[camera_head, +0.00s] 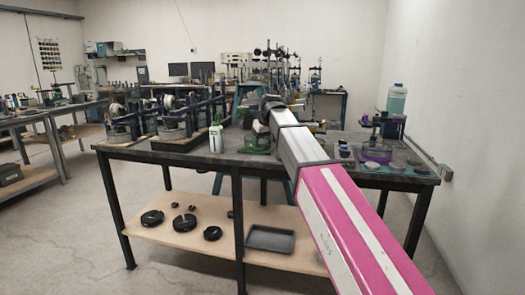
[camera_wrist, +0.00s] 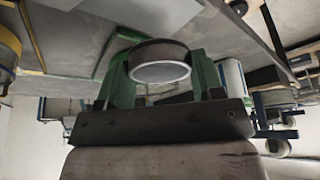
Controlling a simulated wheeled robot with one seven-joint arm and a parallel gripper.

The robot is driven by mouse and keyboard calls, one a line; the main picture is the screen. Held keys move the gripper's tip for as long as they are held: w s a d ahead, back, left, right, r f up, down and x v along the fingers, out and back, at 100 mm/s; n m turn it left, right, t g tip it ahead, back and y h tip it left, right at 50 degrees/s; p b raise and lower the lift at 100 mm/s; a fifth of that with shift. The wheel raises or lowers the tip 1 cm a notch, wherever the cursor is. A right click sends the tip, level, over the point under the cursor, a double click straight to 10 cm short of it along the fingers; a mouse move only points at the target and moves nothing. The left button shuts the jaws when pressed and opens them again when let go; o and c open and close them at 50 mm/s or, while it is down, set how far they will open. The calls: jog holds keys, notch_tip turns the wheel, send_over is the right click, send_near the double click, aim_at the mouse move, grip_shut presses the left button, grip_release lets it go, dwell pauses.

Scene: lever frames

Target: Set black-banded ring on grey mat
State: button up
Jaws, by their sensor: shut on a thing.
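In the wrist view, my gripper (camera_wrist: 162,82) has green fingers on both sides of a round ring (camera_wrist: 152,51) with a dark band and a pale rim. The fingers are shut on the ring and hold it. I cannot make out the grey mat for certain; a flat grey patch lies around a purple-grey disc (camera_head: 377,153) on the right part of the bench.
The dark workbench (camera_head: 170,155) carries a white bottle (camera_head: 216,138), a green device (camera_head: 258,140) and lever frames (camera_head: 180,115). At its right are a purple stand (camera_head: 386,126) and a clear bottle (camera_head: 396,99). The lower shelf holds black discs (camera_head: 152,218) and a grey tray (camera_head: 270,239).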

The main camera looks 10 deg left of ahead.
aim_at(262, 158)
jog(key=shift+f, duration=2.05)
jog(key=shift+f, duration=0.6)
jog(key=o, duration=1.1)
jog(key=shift+r, duration=0.1)
jog(key=shift+w+r, duration=0.1)
jog(key=shift+r, duration=0.25)
jog(key=v, duration=1.2)
jog(key=shift+r, duration=0.15)
